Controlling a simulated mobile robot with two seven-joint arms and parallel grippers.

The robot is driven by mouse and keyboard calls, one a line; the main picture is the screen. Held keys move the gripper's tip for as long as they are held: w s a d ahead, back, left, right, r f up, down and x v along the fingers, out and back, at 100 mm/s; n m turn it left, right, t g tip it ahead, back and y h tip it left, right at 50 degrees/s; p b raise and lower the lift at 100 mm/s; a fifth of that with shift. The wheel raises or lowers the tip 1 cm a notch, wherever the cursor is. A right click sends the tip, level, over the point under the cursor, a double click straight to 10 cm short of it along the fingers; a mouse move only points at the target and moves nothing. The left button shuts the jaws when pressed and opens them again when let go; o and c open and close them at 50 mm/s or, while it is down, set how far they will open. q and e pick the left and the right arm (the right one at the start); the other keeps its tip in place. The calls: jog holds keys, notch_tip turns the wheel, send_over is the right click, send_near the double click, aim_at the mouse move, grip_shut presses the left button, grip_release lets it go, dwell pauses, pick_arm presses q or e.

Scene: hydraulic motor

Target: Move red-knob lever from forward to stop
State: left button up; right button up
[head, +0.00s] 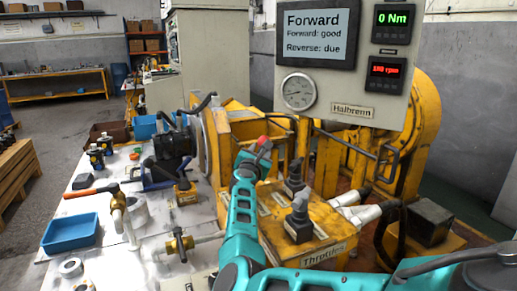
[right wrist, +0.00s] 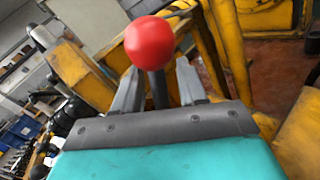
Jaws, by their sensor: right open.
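The red knob (head: 263,142) of the lever shows at the tip of my right gripper (head: 257,157), in front of the yellow machine. In the right wrist view the round red knob (right wrist: 149,43) stands above and between the two grey fingers of my right gripper (right wrist: 157,85). The dark lever stem (right wrist: 156,88) runs down between the fingers. The fingers are open, one on each side of the stem, and a gap shows by the right finger. The lever's base is hidden behind my gripper. My left gripper is not in view.
The sign (head: 317,36) reads "Forward", "Forward: good", "Reverse: due". The displays read 0 Nm (head: 393,18) and about 100 rpm (head: 386,71). Two dark levers (head: 298,218) stand on the yellow "Throttles" box (head: 325,255) just right of my arm. A blue tray (head: 71,232) and tools lie on the white table.

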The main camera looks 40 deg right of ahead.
jog(key=shift+w+d, duration=0.1)
jog(key=shift+d, duration=0.1)
grip_shut()
dwell(0.3)
jog(key=shift+r, duration=0.1)
